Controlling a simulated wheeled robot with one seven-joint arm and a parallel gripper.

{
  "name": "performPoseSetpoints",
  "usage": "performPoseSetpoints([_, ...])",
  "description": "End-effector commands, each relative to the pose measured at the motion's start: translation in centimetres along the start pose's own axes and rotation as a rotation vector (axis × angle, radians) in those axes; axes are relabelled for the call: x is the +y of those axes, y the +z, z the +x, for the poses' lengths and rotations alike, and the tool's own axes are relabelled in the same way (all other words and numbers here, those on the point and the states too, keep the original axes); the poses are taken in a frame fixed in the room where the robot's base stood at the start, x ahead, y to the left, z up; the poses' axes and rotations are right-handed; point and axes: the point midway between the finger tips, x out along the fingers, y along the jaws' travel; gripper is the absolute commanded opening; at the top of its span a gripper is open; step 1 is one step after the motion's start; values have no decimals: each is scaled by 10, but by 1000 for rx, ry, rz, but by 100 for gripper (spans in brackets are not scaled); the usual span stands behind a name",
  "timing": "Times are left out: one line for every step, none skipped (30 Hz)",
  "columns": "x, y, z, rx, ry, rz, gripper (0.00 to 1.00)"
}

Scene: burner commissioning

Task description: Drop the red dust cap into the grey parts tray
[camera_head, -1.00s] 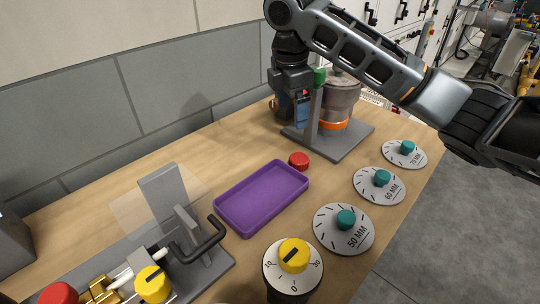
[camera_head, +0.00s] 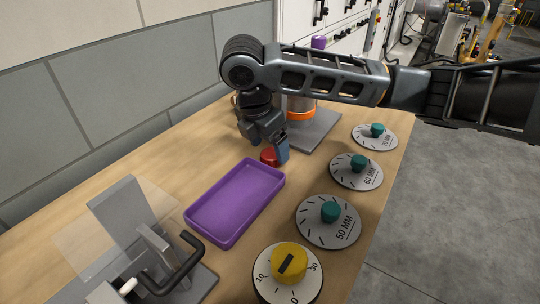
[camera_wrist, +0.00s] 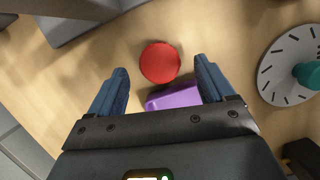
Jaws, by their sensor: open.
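The red dust cap (camera_head: 268,157) sits on the wooden table just beyond the far end of a tray. The tray (camera_head: 210,236) is purple and empty; no grey tray shows. My gripper (camera_head: 272,148) points down at the cap, with one blue finger beside it in the head view. In the wrist view my gripper (camera_wrist: 161,72) is open. The red cap (camera_wrist: 160,62) lies between and slightly past its fingertips, with a gap on each side. A corner of the purple tray (camera_wrist: 174,97) shows between the fingers.
Dial plates with teal knobs (camera_head: 330,211) line the right side of the table, with a yellow-knobbed dial (camera_head: 289,262) at the front. A burner stand (camera_head: 318,130) is behind my gripper. A black-handled clamp fixture (camera_head: 170,265) stands front left.

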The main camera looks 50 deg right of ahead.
Motion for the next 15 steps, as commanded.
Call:
performPoseSetpoints([0,1,7,-1,-2,2,82])
performPoseSetpoints([0,1,11,-1,-1,3,82])
performPoseSetpoints([0,1,14,0,-1,3,82])
performPoseSetpoints([0,1,16,0,-1,3,82])
performPoseSetpoints([0,1,18,0,-1,2,82])
performPoseSetpoints([0,1,19,0,-1,2,82])
performPoseSetpoints([0,1,20,-1,-1,2,82])
performPoseSetpoints([1,1,20,-1,0,1,82])
performPoseSetpoints([1,1,20,-1,0,1,82])
performPoseSetpoints([1,0,20,-1,0,1,82])
performPoseSetpoints([1,0,20,-1,0,1,82])
performPoseSetpoints([1,0,20,0,0,1,82])
performPoseSetpoints([1,0,20,-1,0,1,81])
performPoseSetpoints([1,0,20,-1,0,1,78])
performPoseSetpoints([1,0,20,-1,0,1,74])
